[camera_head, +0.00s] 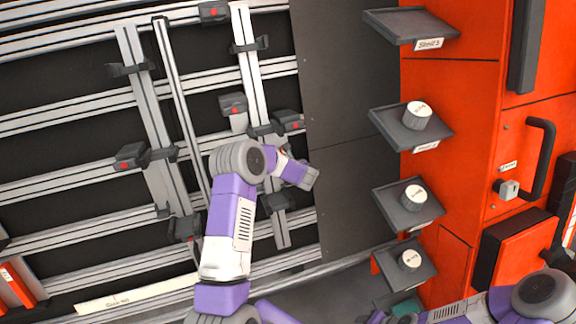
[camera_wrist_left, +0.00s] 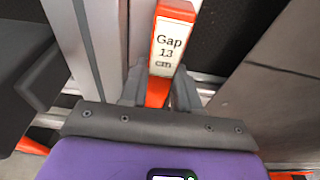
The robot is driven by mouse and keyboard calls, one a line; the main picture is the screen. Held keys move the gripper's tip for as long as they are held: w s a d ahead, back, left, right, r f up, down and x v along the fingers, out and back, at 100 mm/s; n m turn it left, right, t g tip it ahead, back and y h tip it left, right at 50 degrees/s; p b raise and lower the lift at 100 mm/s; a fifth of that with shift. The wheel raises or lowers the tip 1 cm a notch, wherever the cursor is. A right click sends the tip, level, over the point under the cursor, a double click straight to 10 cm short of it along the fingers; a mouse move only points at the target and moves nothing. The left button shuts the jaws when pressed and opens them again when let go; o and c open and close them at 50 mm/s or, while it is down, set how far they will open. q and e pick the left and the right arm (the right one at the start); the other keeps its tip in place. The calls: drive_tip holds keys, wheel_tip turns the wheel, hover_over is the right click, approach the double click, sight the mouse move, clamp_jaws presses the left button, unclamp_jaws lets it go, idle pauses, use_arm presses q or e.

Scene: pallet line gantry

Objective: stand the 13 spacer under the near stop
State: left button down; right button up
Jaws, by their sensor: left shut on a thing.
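The orange spacer (camera_wrist_left: 172,40), labelled "Gap 13 cm", stands out between the fingers of my left gripper (camera_wrist_left: 158,88) in the left wrist view. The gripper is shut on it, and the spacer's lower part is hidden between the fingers. In the head view my left arm reaches over the rail frame, and its wrist hides the fingers and nearly all of the spacer. I cannot tell which is the near stop. My right gripper is out of view.
Upright rails (camera_head: 147,130) cross several slanting rails. Dark shelves (camera_head: 385,122) project from an orange cabinet (camera_head: 470,110) on the right, and three hold white-topped round pieces. A pale labelled strip (camera_head: 150,292) lies at the lower left. A dark panel (camera_head: 350,70) lies between frame and cabinet.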

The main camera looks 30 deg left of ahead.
use_arm(q)
drive_tip(key=c, duration=0.7)
unclamp_jaws()
drive_tip(key=shift+c, duration=0.2)
drive_tip(key=v, duration=0.7)
drive_tip(key=shift+d+r+p, duration=0.15)
drive_tip(key=shift+d+p, duration=0.05)
drive_tip(key=shift+p, duration=0.15)
drive_tip(key=shift+s, duration=0.15)
